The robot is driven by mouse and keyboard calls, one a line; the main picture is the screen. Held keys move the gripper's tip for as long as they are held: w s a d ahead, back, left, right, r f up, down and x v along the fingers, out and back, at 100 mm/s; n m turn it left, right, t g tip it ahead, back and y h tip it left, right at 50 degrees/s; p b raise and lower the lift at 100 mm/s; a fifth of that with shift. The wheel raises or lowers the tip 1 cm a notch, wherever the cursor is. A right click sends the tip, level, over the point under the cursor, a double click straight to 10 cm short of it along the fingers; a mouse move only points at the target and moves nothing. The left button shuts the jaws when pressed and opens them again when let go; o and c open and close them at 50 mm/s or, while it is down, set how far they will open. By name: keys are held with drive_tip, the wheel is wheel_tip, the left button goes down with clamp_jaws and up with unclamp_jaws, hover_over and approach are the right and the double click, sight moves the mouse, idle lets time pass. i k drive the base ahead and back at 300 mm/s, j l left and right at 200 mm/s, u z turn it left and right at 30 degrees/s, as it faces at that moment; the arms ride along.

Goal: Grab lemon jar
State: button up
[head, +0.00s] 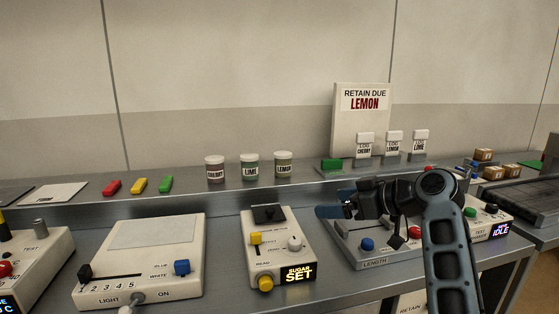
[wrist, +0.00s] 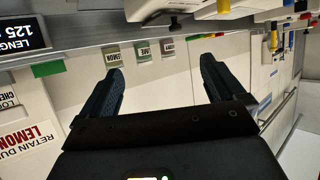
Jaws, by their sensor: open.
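The lemon jar (head: 284,168) is a small clear jar with a pale lid and a LEMON label. It stands upright on the raised back shelf, rightmost of three jars. In the wrist view, which is turned over, the lemon jar (wrist: 113,52) shows beyond the tip of the left-hand finger. My gripper (head: 332,208) points left over the bench, in front and to the right of the jar. In the wrist view my gripper (wrist: 161,66) is open with nothing between its fingers, apart from the jar.
The lime jar (head: 250,168) stands close left of the lemon jar, with the cherry jar (head: 215,170) beyond it. A RETAIN DUE LEMON sign (head: 362,115) and small labelled log holders (head: 393,145) stand to the right. The sugar meter (head: 278,250) is on the lower bench.

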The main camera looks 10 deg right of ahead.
sight(282, 158)
drive_tip(key=i, duration=0.95)
